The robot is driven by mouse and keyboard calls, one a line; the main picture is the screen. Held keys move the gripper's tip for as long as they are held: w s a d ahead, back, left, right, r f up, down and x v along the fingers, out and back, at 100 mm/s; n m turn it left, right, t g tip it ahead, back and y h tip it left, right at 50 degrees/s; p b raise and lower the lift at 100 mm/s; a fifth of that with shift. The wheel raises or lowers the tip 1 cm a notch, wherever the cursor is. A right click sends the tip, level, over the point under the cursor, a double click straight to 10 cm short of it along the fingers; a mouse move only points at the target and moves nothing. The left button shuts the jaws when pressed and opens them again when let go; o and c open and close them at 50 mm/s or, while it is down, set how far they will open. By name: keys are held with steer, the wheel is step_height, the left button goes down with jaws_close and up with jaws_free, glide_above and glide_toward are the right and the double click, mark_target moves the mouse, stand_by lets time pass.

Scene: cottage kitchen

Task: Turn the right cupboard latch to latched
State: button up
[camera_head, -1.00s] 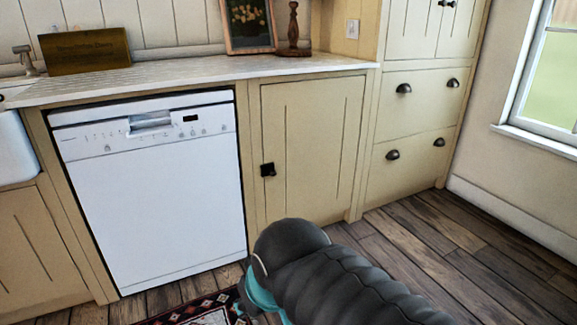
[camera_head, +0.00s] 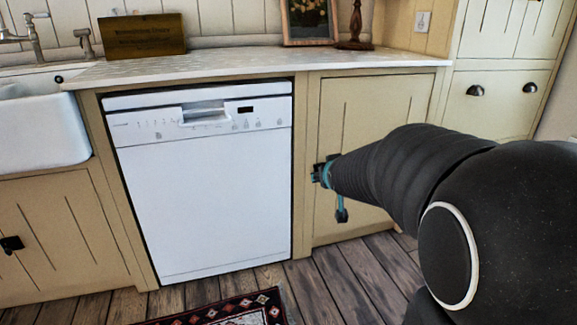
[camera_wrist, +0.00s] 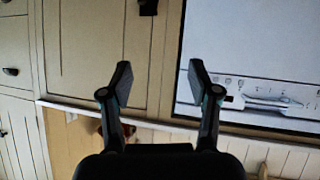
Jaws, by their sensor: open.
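The right cupboard door (camera_head: 372,105) is cream and stands closed, right of the dishwasher. Its small black latch (camera_head: 331,158) sits at the door's left edge, partly hidden by my gripper and arm. In the wrist view the latch (camera_wrist: 148,6) is a dark block at the top edge, cut off by the frame; its turn position is unclear. My gripper (camera_wrist: 160,82) is open and empty, its two fingers apart below the latch in that picture. In the head view my gripper (camera_head: 330,194) is mostly hidden by my arm, over the door's left part.
A white dishwasher (camera_head: 205,205) stands left of the door. A counter (camera_head: 250,66) runs above, with a wooden sign (camera_head: 143,36) on it. A left cupboard has its own black latch (camera_head: 11,244). A patterned rug (camera_head: 235,312) lies on the floor.

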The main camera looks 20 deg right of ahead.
steer(key=w+d+f+n+t+y+b, duration=0.1)
steer(key=w+d+f+t+y, duration=0.15)
steer(key=w+d+f, duration=0.6)
steer(key=w+d+f+n+t+y+b, duration=0.1)
steer(key=w+d+f+t, duration=0.35)
steer(key=w+f, duration=0.55)
steer(key=w, duration=1.2)
steer(key=shift+w+f, duration=0.15)
steer(key=shift+f, duration=0.2)
steer(key=c, duration=1.2)
